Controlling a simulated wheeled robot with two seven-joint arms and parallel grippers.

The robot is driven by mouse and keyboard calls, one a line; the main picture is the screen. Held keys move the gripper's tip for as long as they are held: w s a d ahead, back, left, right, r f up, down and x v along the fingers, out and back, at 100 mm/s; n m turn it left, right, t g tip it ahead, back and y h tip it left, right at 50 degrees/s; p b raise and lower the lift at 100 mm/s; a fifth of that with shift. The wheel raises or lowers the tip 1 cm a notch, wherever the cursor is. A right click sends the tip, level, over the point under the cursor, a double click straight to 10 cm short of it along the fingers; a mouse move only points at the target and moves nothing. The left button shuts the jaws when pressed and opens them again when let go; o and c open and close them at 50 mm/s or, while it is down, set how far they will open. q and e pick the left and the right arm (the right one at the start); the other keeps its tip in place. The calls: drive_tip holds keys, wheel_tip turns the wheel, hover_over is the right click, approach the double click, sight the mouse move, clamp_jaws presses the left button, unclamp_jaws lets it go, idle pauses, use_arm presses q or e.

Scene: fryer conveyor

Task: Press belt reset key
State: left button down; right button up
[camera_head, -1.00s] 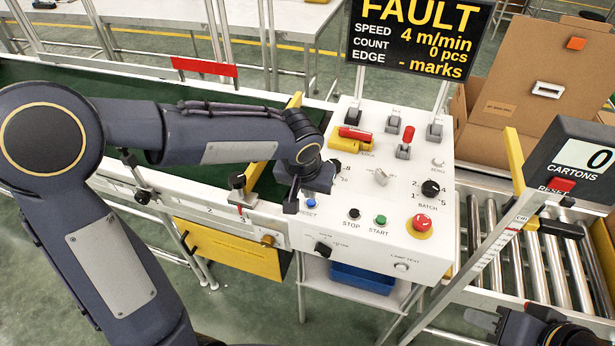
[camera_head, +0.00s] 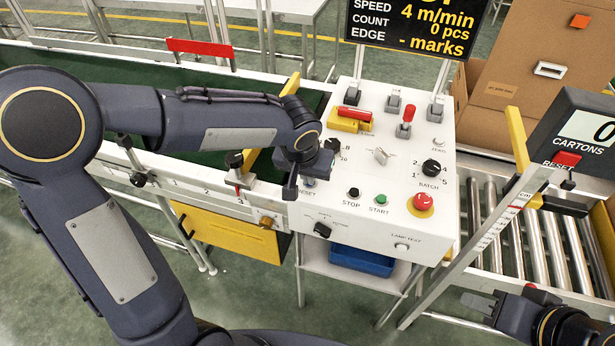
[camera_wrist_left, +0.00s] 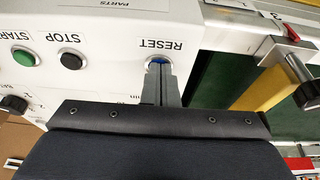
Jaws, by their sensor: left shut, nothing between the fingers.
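The blue RESET key (camera_head: 309,182) is at the left edge of the white control panel (camera_head: 400,215), left of the black STOP and green START buttons. My left gripper (camera_head: 291,187) is shut and empty, pointing down beside the key in the head view. In the left wrist view, the shut fingers (camera_wrist_left: 159,82) reach to the blue key (camera_wrist_left: 157,60) and cover most of it; only its upper edge shows. I cannot tell whether they touch or press it. My right gripper (camera_head: 478,303) is at the bottom right, away from the panel; its jaw opening is unclear.
STOP (camera_head: 354,192) and START (camera_head: 381,199) are close by, with a red emergency knob (camera_head: 423,202) further right. A yellow guide bar (camera_wrist_left: 262,90) and the green belt (camera_wrist_left: 212,80) lie beside the key. A carton counter (camera_head: 575,140) stands right.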

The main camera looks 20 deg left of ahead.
sight(303, 196)
use_arm(q)
drive_tip(key=shift+s+f, duration=0.3)
drive_tip(key=shift+f, duration=0.25)
drive_tip(key=r+p, duration=0.1)
drive_tip(key=r, duration=0.1)
drive_tip(key=r+p, duration=0.3)
drive_tip(key=shift+w+a+r, duration=0.1)
drive_tip(key=shift+w+r, duration=0.2)
drive_tip(key=shift+w, duration=0.05)
drive_tip(key=v, duration=0.9)
drive_tip(key=shift+s+r, duration=0.2)
drive_tip(key=shift+r, duration=0.05)
drive_tip(key=s, duration=2.5)
drive_tip(key=shift+a+b, duration=0.3)
drive_tip(key=shift+a, duration=0.1)
